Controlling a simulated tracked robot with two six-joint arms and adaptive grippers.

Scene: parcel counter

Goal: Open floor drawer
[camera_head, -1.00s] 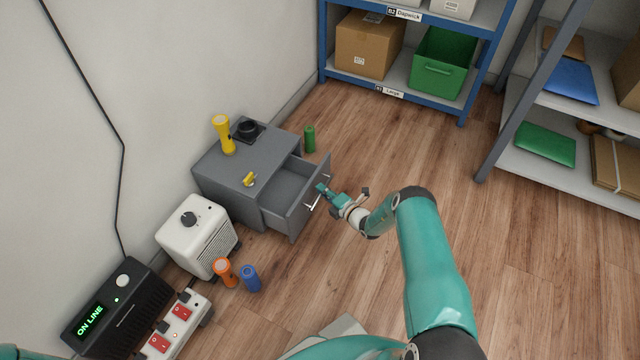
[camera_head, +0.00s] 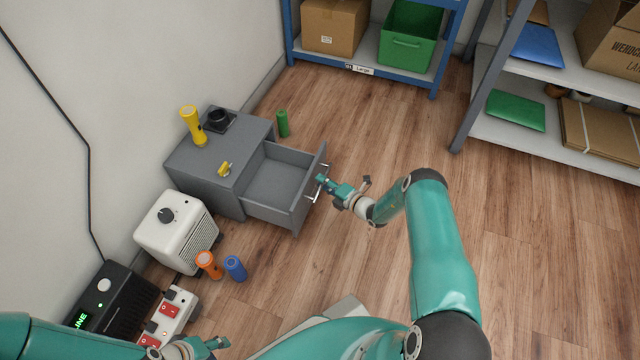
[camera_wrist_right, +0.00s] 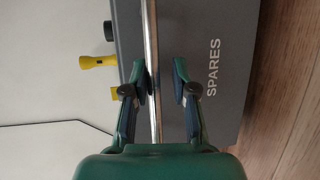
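The grey floor drawer (camera_head: 275,187) is pulled well out of its grey cabinet (camera_head: 208,177), and its inside looks empty. Its metal handle (camera_head: 318,186) is on the front panel. My right gripper (camera_head: 322,182) is at this handle. In the right wrist view the handle bar (camera_wrist_right: 153,70) runs between the fingers of my right gripper (camera_wrist_right: 165,85), close against the left finger, with a visible gap to the right finger. The front panel (camera_wrist_right: 200,40) reads "SPARES". My left gripper (camera_head: 218,347) is low in the head view, away from the drawer; its finger opening is unclear.
A yellow flashlight (camera_head: 193,126), a black object (camera_head: 218,118) and a small yellow item (camera_head: 225,169) are on the cabinet. A green cylinder (camera_head: 282,123) stands behind the drawer. A white heater (camera_head: 178,232), orange flashlight (camera_head: 208,264) and blue cylinder (camera_head: 235,268) are nearer. Floor to the right is clear.

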